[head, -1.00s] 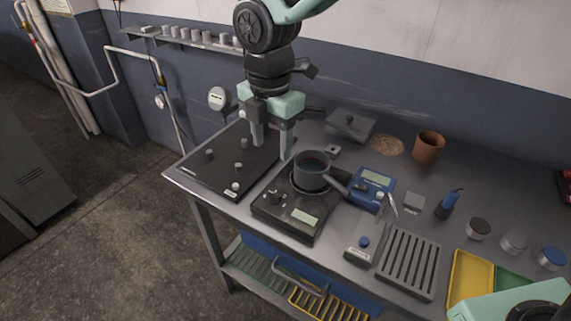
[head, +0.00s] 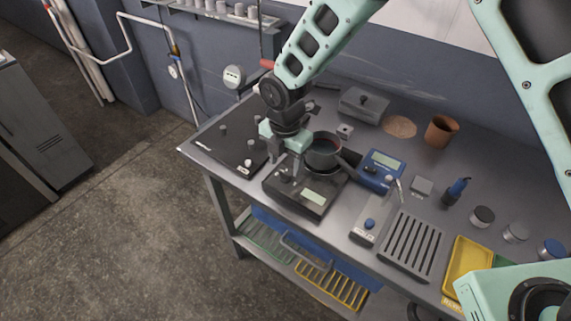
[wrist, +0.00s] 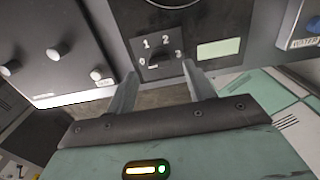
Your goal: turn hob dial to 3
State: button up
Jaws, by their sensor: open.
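The hob (head: 313,208) is a dark box near the table's front edge, with a pan of dark liquid (head: 324,147) on its plate. Its dial (wrist: 160,59) shows in the wrist view among the marks 0, 1, 2 and 3; which mark it points to is too small to tell. A pale display (wrist: 218,48) is to its right. My gripper (wrist: 158,80) is open, its fingers spread either side of the dial's near side and apart from it. In the head view my gripper (head: 287,170) is low over the hob's front left, partly hiding the dial.
A black panel with several pegs (head: 213,152) lies left of the hob. The pan's handle points right, towards a blue meter (head: 380,170). A slotted rack (head: 412,246) and yellow tray (head: 467,272) are further right. The table edge is close in front.

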aim_at(285, 173)
jog(key=shift+f+p, duration=0.3)
jog(key=shift+f, duration=1.25)
jog(key=c, duration=1)
